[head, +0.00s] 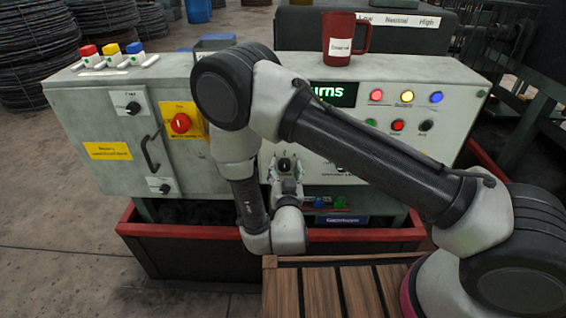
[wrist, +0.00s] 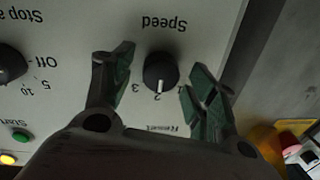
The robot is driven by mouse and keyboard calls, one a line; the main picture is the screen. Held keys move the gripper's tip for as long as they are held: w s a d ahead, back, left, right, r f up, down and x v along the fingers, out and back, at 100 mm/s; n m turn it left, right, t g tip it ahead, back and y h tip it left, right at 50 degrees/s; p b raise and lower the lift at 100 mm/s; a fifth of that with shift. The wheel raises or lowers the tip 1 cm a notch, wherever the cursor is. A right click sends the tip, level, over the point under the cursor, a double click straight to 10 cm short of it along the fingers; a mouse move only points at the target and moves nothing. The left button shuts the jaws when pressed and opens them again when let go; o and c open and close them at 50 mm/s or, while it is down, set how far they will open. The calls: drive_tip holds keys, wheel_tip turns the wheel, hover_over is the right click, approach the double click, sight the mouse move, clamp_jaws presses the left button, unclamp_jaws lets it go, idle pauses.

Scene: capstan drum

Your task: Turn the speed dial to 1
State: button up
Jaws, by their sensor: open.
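The speed dial (wrist: 161,70) is a round black knob on a pale panel, under upside-down "Speed" lettering in the wrist view. Its white pointer mark points at the 2. The 1 is to the right of the mark in this view and the 3 to the left. My gripper (wrist: 161,62) is open, with one dark green-padded finger on each side of the dial. A gap shows between the knob and each finger. In the head view my gripper (head: 285,178) is at the lower front of the panel, partly hidden by my arm.
Another black knob (wrist: 10,65) marked "Off", 5 and 10 is at the left of the wrist view. A red mug (head: 341,40) stands on the console top (head: 420,68). A red emergency button (head: 181,122) and a handle (head: 150,150) stick out at left.

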drive_tip(key=c, duration=1)
drive_tip(key=shift+n, duration=0.3)
drive_tip(key=n, duration=0.8)
drive_tip(key=shift+a, duration=0.1)
drive_tip(key=shift+g, duration=0.3)
drive_tip(key=o, duration=1)
